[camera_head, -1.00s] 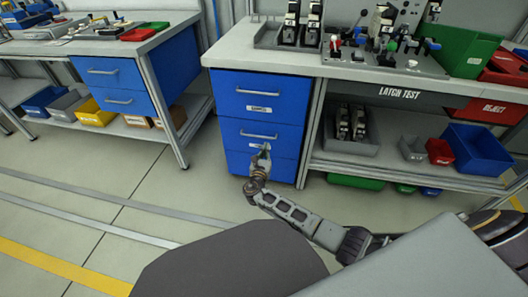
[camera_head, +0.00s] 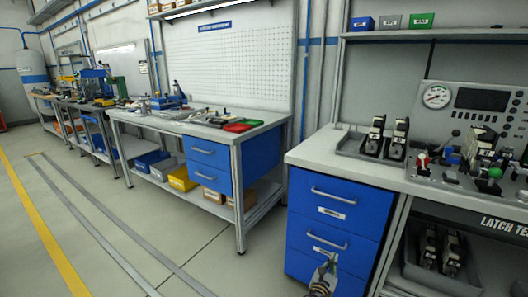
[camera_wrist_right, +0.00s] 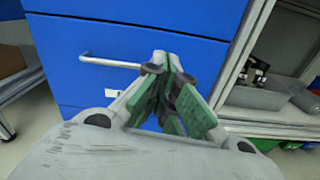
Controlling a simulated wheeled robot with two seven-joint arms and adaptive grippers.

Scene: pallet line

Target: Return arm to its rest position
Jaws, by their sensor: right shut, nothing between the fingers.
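My right gripper (camera_head: 327,270) shows at the bottom of the head view, in front of the blue drawer cabinet (camera_head: 331,226) under the near bench. In the right wrist view its green-padded fingers (camera_wrist_right: 172,90) are together, with nothing between them. A drawer handle (camera_wrist_right: 108,62) shows to the left of the fingertips; I cannot tell whether they touch it. All the drawers look shut. My left gripper is in neither view.
The near bench (camera_head: 317,151) carries a tray (camera_head: 357,146) with black-and-silver parts and a panel with a gauge (camera_head: 437,97). A grey tray (camera_wrist_right: 258,92) sits on the shelf right of the cabinet. Another bench (camera_head: 270,117) stands further left. The floor (camera_head: 105,220) at the left is clear.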

